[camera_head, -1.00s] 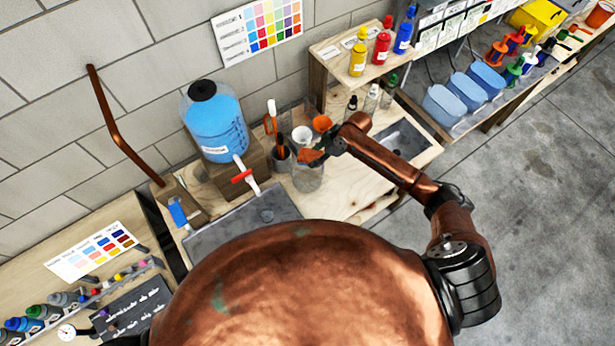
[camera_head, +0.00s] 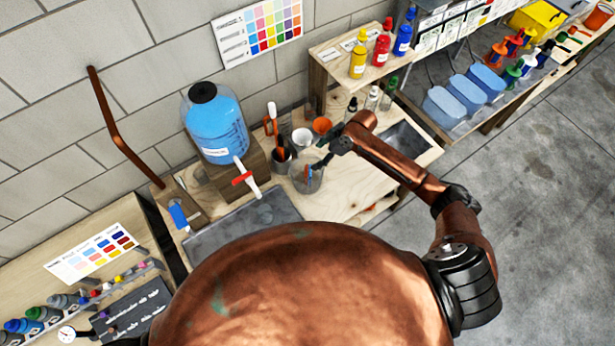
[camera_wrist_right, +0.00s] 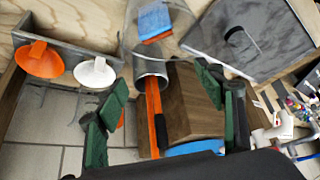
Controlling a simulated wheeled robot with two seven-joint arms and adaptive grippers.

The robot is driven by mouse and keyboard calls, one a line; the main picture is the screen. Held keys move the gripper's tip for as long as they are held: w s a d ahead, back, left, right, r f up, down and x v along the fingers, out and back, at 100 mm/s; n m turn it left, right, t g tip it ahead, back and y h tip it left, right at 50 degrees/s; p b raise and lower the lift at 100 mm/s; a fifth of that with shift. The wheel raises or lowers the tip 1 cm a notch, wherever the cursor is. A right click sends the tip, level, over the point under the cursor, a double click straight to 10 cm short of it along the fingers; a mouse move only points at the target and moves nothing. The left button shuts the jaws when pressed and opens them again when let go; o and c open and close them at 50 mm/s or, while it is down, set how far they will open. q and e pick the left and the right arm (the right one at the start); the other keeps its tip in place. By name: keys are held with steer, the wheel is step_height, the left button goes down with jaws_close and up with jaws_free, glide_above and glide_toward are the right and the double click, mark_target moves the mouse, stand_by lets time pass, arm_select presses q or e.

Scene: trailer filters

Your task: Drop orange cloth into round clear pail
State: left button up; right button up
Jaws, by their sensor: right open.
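The round clear pail (camera_head: 308,184) stands on the wooden bench, right of the blue water jug. It also shows at the top of the right wrist view (camera_wrist_right: 188,40). An orange piece, apparently the orange cloth (camera_wrist_right: 157,38), lies inside it against a blue piece (camera_wrist_right: 153,20). My left gripper is not in view.
A sink (camera_head: 245,222) lies in front.

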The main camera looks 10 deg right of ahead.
steer(key=v, duration=0.9)
steer(key=shift+r, duration=0.25)
steer(key=shift+d, duration=0.1)
steer(key=s+a+f+m+t+h, duration=0.1)
steer(key=s+f+m, duration=0.1)
steer(key=s+f, duration=0.3)
steer(key=s+f+m, duration=0.2)
steer(key=s+f, duration=0.1)
steer(key=s, duration=0.4)
steer(key=s+d+m+h, duration=0.3)
steer(key=s+d+m, duration=0.25)
steer(key=s, duration=0.35)
steer(key=s+d+m+h, duration=0.2)
steer(key=s+d+m, duration=0.2)
steer(key=s+d, duration=0.45)
steer(key=s+a+f+n+g+b, duration=0.2)
steer(key=f+b, duration=0.9)
steer(key=f, duration=3.1)
steer(key=s+f+b, duration=0.4)
steer(key=s+f, duration=0.6)
steer(key=f, duration=0.2)
steer(key=s+f+b, duration=0.5)
steer(key=s+f, duration=0.5)
steer(key=f, duration=0.3)
steer(key=shift+s+a+f+g, duration=0.3)
steer(key=shift+a+f, duration=0.05)
steer(key=shift+a, duration=0.1)
